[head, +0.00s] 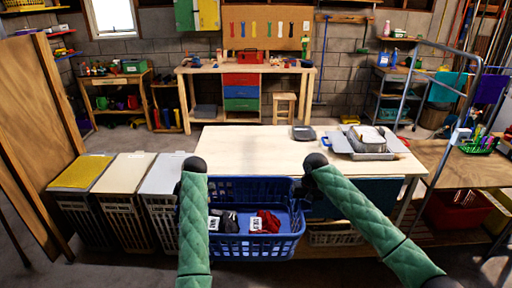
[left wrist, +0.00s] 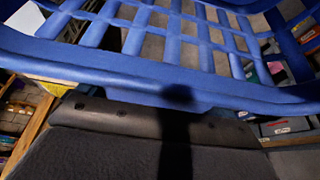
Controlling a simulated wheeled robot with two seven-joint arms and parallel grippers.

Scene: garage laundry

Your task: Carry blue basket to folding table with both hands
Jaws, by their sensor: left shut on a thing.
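The blue basket (head: 256,248) is in front of me, at the near edge of the pale-topped folding table (head: 245,142). It holds a dark cloth item and a red one, both with white tags. My left gripper (head: 194,165) is at the basket's left side, shut on the basket. In the left wrist view the basket's blue rim and lattice (left wrist: 150,72) fill the upper part, close above the dark gripper body. My right gripper (head: 315,162) is at the basket's right rear corner; its fingers are hidden, so I cannot tell its grip.
A grey tray with things in it (head: 365,154) and a small dark tray (head: 303,132) occupy the table's right part. Its left and middle are clear. Several lidded hampers (head: 122,172) stand left of the basket. A metal rack frame (head: 447,130) rises at the right.

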